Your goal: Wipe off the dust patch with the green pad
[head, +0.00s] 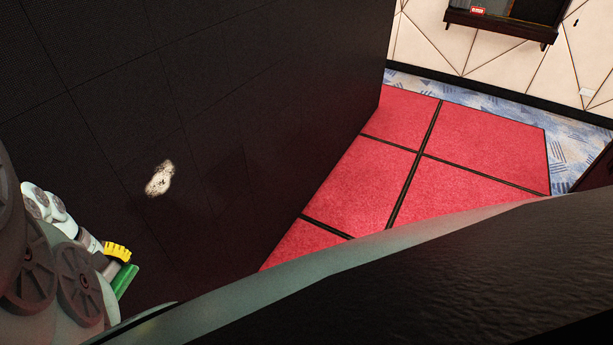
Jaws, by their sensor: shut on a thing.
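The dust patch (160,179) is a pale, speckled smudge on the dark panelled video wall (225,85), left of the picture's middle. My gripper (116,262) is at the lower left, partly hidden behind my arm's joints. It is shut on the green pad (125,281), which shows as a short green strip beside a yellow toothed part (117,251). The pad appears below and left of the dust patch, apart from it in the picture. Whether the pad touches the wall cannot be told.
A red tiled floor (375,180) with dark seams lies right of the wall and looks clear. Beyond it are a blue patterned carpet strip (490,108) and a cream panelled wall (440,40) with a dark shelf (500,22). My own body fills the lower edge.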

